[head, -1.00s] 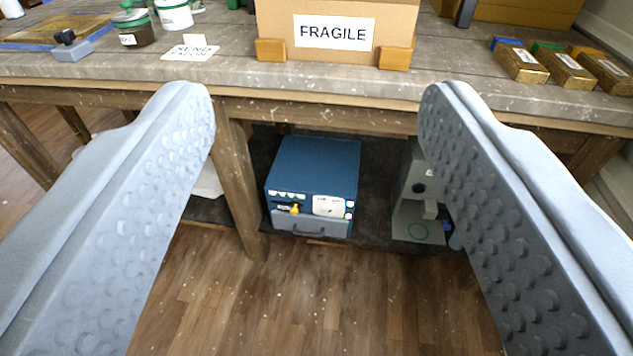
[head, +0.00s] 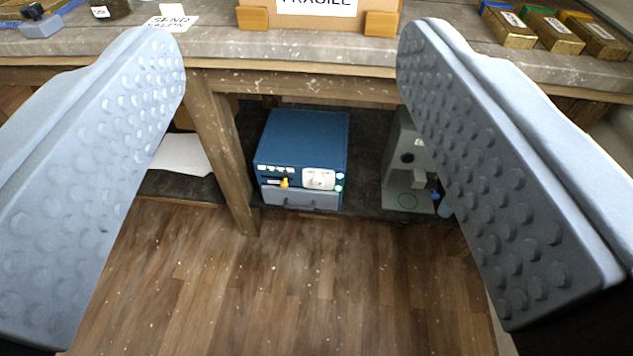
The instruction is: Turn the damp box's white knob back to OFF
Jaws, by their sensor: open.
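The damp box is likely the blue box (head: 305,135) on the low shelf under the bench. Its front has a white panel (head: 320,178) at the right that seems to carry the white knob; the knob's setting is too small to read. A yellow part (head: 284,183) sits left of the panel, small green-white marks line the front, and a grey drawer with a handle (head: 300,198) is below. My gripper (head: 287,50) is open and empty, its two wide grey fingers framing the view. It is well in front of the box and touches nothing visible.
The bench edge (head: 300,88) overhangs the box. A wooden leg (head: 222,150) stands left of it, a grey device (head: 408,170) right of it. A cardboard box (head: 320,22) and labelled blocks (head: 545,35) are on top. The floor (head: 270,290) in front is clear.

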